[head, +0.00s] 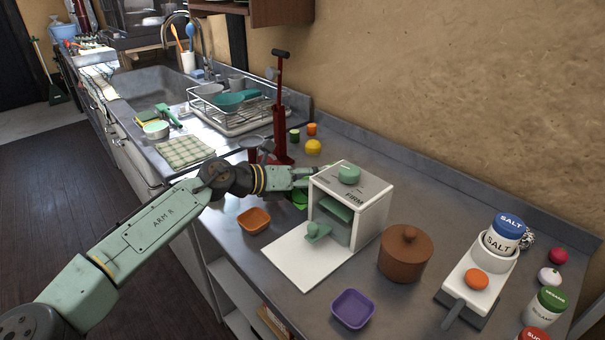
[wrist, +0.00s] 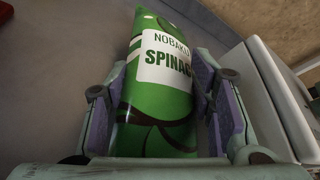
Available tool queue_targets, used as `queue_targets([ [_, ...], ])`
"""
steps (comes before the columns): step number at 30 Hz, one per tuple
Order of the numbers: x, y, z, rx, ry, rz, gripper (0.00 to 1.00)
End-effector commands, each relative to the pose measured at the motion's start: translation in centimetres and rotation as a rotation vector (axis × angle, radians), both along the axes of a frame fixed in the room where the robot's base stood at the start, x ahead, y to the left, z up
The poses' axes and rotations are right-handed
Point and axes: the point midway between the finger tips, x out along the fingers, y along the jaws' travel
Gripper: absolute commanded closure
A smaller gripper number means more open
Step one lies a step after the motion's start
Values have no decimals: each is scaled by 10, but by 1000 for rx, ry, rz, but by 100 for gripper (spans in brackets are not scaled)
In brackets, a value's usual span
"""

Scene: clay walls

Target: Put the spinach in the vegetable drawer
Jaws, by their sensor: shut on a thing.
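The spinach is a green bag with a white label, lying lengthwise between the purple-padded fingers of my gripper (wrist: 165,100) in the wrist view. The label of the spinach (wrist: 160,125) reads NOBAKU SPINAC. In the head view a bit of green, likely the spinach (head: 299,198), shows at the left side of a small white box. My gripper is shut on the spinach; in the head view it is mostly hidden behind that box. The white box (head: 372,222), marked FIRM, has an open front with sage-green parts inside. I cannot tell whether these include the vegetable drawer.
A white panel (head: 295,262) lies flat before the box, with a small green piece (head: 316,232) near the opening. An orange bowl (head: 254,220), a purple bowl (head: 352,309) and a brown lidded pot (head: 405,262) stand nearby. A red upright tool (head: 281,105) stands behind the arm.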

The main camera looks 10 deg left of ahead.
Motion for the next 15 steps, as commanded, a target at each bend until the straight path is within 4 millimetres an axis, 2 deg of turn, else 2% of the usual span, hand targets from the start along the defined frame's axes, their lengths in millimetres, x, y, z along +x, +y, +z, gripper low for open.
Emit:
queue_targets([
  [9,25,33,5,0,-1,3,85],
  [15,24,32,-9,0,-2,2,85],
])
